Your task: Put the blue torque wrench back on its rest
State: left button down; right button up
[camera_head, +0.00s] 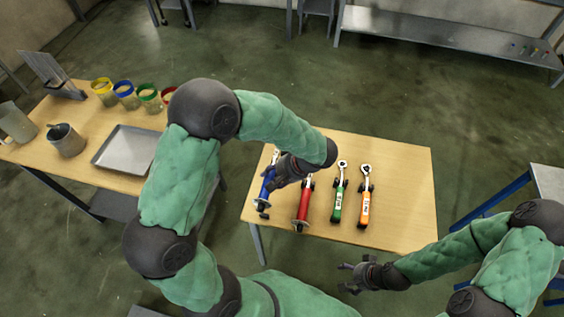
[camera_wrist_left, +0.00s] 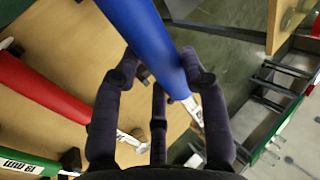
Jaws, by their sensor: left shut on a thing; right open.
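The blue torque wrench (camera_head: 266,187) is at the left end of the right-hand wooden table. My left gripper (camera_head: 279,178) is shut on it. In the left wrist view the blue handle (camera_wrist_left: 150,40) runs between the dark fingers of the gripper (camera_wrist_left: 165,75). My arm and hand hide part of the wrench in the head view. I cannot tell whether it touches its rest; dark support parts (camera_head: 264,214) show at its lower end. My right gripper (camera_head: 352,277) is open and empty, in front of the table.
A red wrench (camera_head: 303,203) lies close to the right of the blue one, then a green (camera_head: 338,200) and an orange one (camera_head: 365,205). The table's right side (camera_head: 405,195) is clear. Another table at left holds a metal tray (camera_head: 125,149), a mug and coloured jars.

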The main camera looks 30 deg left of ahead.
pick_arm(q)
jog(key=shift+w+r, duration=0.1)
dwell(0.5)
jog(key=shift+s+b, duration=0.2)
jog(key=shift+b, duration=0.25)
jog(key=shift+f+b, duration=2.55)
jog(key=shift+f, duration=0.45)
jog(key=shift+b, duration=0.4)
jog(key=shift+f+b, duration=1.3)
jog(key=shift+f, duration=0.2)
jog(key=c, duration=0.6)
grip_release()
